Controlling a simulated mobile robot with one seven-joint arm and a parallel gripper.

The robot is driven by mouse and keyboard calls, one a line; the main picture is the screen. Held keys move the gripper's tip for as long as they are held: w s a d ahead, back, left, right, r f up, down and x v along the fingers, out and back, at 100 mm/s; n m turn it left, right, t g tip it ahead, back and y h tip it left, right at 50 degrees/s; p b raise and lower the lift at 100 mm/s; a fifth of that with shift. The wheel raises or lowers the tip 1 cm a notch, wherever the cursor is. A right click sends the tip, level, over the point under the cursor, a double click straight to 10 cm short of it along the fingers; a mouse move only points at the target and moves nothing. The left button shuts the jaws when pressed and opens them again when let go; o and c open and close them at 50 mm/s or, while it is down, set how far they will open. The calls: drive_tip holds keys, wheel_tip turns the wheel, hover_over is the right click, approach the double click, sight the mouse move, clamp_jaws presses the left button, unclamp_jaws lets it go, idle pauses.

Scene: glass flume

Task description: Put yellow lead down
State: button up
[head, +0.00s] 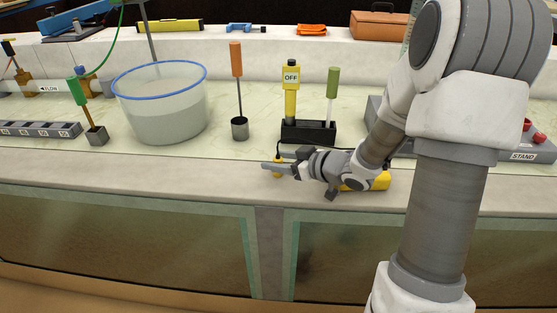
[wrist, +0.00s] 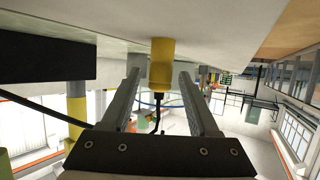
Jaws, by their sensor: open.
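The yellow lead shows in the wrist view as a short yellow plug (wrist: 161,62) with a black tip and a thin black cable. It stands against the pale bench surface, which is at the top of that picture. In the head view a small yellow part of the lead (head: 277,172) shows at my fingers, on the front ledge. My gripper (head: 270,166) is open low over the ledge, its fingers on either side of the plug in the wrist view (wrist: 160,82). A gap shows beside each finger. The rest of the lead is mostly hidden in the head view.
A black holder (head: 308,133) with a yellow probe marked OFF (head: 291,101) and a green-handled tool (head: 333,86) stands just behind my gripper. A yellow body (head: 380,181) lies partly behind my wrist. A blue-rimmed tub (head: 163,115) stands left. The ledge left of my gripper is clear.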

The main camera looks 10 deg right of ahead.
drive_tip(key=shift+r, duration=0.3)
drive_tip(key=p+v, duration=0.4)
drive_tip(key=v, duration=0.6)
drive_tip(key=shift+s+d+r, duration=0.15)
drive_tip(key=shift+s+d, duration=0.05)
drive_tip(key=shift+s, duration=0.05)
drive_tip(key=shift+s+d+r, duration=0.1)
drive_tip(key=shift+s+d, duration=0.2)
drive_tip(key=shift+s, duration=0.2)
